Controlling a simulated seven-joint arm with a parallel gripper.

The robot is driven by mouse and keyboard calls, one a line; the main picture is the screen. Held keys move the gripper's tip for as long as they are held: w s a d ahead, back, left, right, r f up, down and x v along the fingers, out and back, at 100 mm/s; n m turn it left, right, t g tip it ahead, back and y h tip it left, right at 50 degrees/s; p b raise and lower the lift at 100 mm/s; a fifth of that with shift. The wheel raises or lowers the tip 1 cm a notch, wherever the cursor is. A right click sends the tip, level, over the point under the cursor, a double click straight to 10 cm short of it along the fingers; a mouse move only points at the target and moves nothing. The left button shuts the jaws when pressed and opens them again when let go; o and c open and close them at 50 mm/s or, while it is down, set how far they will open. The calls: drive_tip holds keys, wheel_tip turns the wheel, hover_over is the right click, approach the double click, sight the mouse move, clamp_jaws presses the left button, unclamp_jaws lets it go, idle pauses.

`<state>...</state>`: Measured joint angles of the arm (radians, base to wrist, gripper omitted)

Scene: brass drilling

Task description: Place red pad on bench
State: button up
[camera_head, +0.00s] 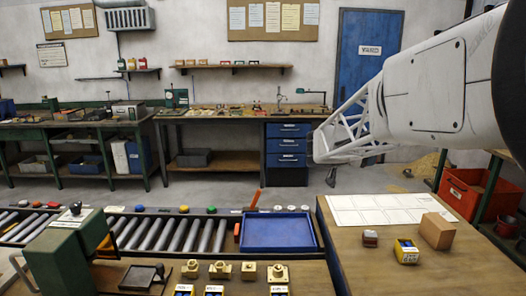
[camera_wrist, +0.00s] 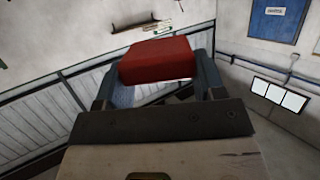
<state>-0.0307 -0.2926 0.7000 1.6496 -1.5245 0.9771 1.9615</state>
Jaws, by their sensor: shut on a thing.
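In the wrist view, my gripper (camera_wrist: 157,74) is shut on the red pad (camera_wrist: 158,58), a thick red block held between the two grey fingers. Wall and railing show behind it, and no surface touches the pad in that view. In the head view, my white arm reaches in from the right, but I cannot make out the gripper or pad there. A wooden bench (camera_head: 380,272) stands at the right front.
A blue tray (camera_head: 279,232) sits by the roller conveyor (camera_head: 165,234). Brass fittings (camera_head: 220,269) and a green machine (camera_head: 62,250) stand at the front.

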drive_tip(key=w+a+r+n+t+y, duration=0.6)
drive_tip(key=w+a+r+n+y, duration=0.5)
drive_tip(key=r, duration=0.4)
drive_tip(key=shift+a+t+y, duration=0.4)
drive_tip(key=shift+a+y, duration=0.2)
drive_tip(key=shift+a, duration=0.05)
drive_tip(key=shift+r+n, duration=0.2)
drive_tip(key=shift+n, duration=0.1)
drive_tip(key=shift+s+d+f, duration=0.1)
drive_tip(key=shift+f, duration=0.05)
drive_tip(key=s+d+f+m+g+h, duration=0.2)
drive_tip(key=s+d+f+m+h, duration=0.2)
drive_tip(key=d+f+m+h, duration=0.15)
drive_tip(key=s+d+f+m+g+h, duration=0.3)
drive_tip(key=s+d+f+m+h, duration=0.15)
drive_tip(key=f, duration=0.25)
drive_tip(key=s+d+f+m+g+h, duration=0.2)
drive_tip(key=s+f+m+g, duration=0.1)
drive_tip(key=s, duration=0.3)
drive_tip(key=s+d+f+m+g+h, duration=0.2)
drive_tip(key=s+d+f+m+g, duration=0.1)
drive_tip(key=s+f+m+g, duration=0.1)
drive_tip(key=s+m+g, duration=0.1)
drive_tip(key=s+g, duration=0.1)
drive_tip(key=shift+s+f+g, duration=0.3)
drive_tip(key=shift+s, duration=0.1)
